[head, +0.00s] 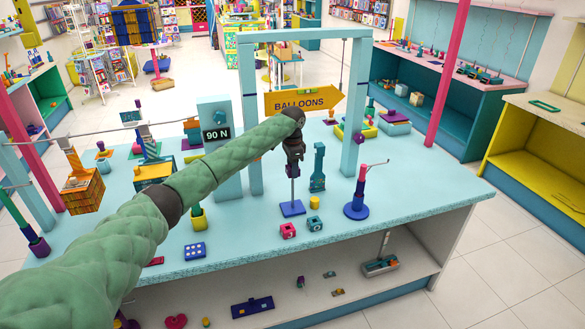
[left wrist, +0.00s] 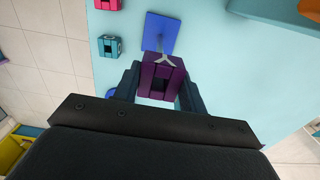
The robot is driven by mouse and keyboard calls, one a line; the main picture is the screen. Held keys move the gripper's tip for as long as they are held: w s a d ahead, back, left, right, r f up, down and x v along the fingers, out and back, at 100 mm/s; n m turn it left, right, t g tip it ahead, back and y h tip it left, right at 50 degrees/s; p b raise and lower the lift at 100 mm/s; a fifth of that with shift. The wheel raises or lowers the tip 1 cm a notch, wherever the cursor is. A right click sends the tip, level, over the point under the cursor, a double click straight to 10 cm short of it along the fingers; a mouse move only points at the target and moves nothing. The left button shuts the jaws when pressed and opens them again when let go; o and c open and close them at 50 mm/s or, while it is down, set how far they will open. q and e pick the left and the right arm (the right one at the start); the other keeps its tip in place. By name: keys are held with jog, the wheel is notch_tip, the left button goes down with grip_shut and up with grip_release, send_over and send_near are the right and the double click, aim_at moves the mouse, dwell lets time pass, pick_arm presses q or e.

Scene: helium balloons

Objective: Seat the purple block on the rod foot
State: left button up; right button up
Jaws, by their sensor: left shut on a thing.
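My left gripper (head: 294,160) comes in from the left in the head view and hangs over the front middle of the table. In the left wrist view it (left wrist: 160,92) is shut on the purple block (left wrist: 150,72), with a dark finger on each side. The rod foot has a square blue base (head: 292,209) on the table and a thin upright grey rod directly below the gripper. In the left wrist view the blue base (left wrist: 161,32) lies beyond the block, and the pale rod end overlaps the block's far edge. I cannot tell whether the rod is inside the block. My right gripper is not in view.
A pink block (head: 288,231), a teal block (head: 314,224) and a yellow cylinder (head: 314,202) stand close to the rod foot. A blue round stand with a pink arm (head: 356,208) is to its right. A teal upright piece (head: 318,170) stands behind.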

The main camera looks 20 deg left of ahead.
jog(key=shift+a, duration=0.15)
pick_arm(q)
jog(key=shift+p, duration=0.4)
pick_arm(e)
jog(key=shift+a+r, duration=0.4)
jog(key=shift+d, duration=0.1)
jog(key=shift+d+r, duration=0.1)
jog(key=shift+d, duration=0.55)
pick_arm(q)
jog(key=shift+p, duration=0.3)
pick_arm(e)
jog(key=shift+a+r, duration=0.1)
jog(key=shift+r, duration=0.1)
pick_arm(q)
jog(key=shift+p, duration=0.4)
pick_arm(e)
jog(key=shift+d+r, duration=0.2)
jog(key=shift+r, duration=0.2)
